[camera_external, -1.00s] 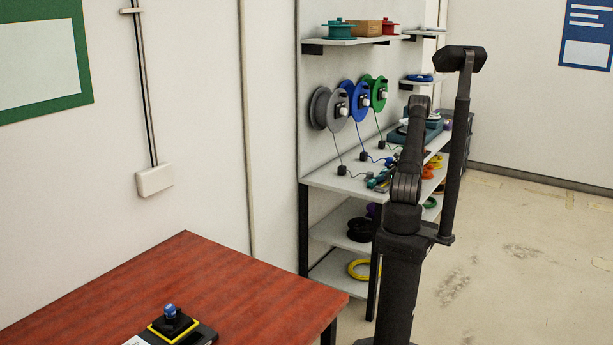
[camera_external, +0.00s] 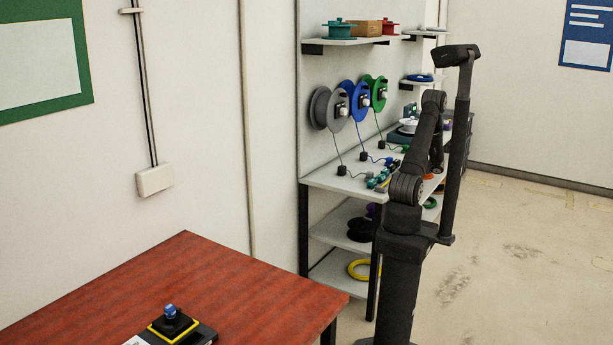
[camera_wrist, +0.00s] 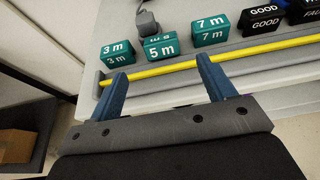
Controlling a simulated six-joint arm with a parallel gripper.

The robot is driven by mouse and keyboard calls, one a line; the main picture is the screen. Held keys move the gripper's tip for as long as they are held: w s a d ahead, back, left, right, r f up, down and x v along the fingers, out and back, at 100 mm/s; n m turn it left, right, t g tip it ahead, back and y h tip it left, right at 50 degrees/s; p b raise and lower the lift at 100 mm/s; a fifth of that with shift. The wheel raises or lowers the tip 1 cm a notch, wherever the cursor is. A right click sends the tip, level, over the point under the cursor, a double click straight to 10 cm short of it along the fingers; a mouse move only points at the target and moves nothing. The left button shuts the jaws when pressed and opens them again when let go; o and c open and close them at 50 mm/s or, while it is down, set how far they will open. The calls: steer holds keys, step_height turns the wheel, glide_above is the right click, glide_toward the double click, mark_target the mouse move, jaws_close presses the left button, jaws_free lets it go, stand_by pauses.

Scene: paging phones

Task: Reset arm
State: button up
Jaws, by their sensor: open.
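My gripper (camera_wrist: 161,88) shows in the wrist view with two blue fingers apart and nothing between them but a yellow strip and the bench edge behind. In the external view my dark arm stands in front of the workbench (camera_external: 330,180), and the arm hides the gripper there. In the wrist view, teal blocks marked 3 m (camera_wrist: 117,54), 5 m (camera_wrist: 160,46) and 7 m (camera_wrist: 209,31) sit beyond the fingertips, apart from them.
Grey, blue (camera_external: 353,100) and green (camera_external: 376,93) reels hang above the bench. A red table (camera_external: 220,268) with a blue-topped button device (camera_external: 172,323) stands at front left. Open floor (camera_external: 520,260) lies to the right.

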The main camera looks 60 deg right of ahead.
mark_target(380, 175)
steer(key=x, duration=1.2)
steer(key=shift+w+f, duration=0.15)
step_height(380, 175, up, 3)
steer(key=shift+f, duration=0.2)
steer(key=shift+r, duration=0.8)
steer(key=shift+f, duration=0.1)
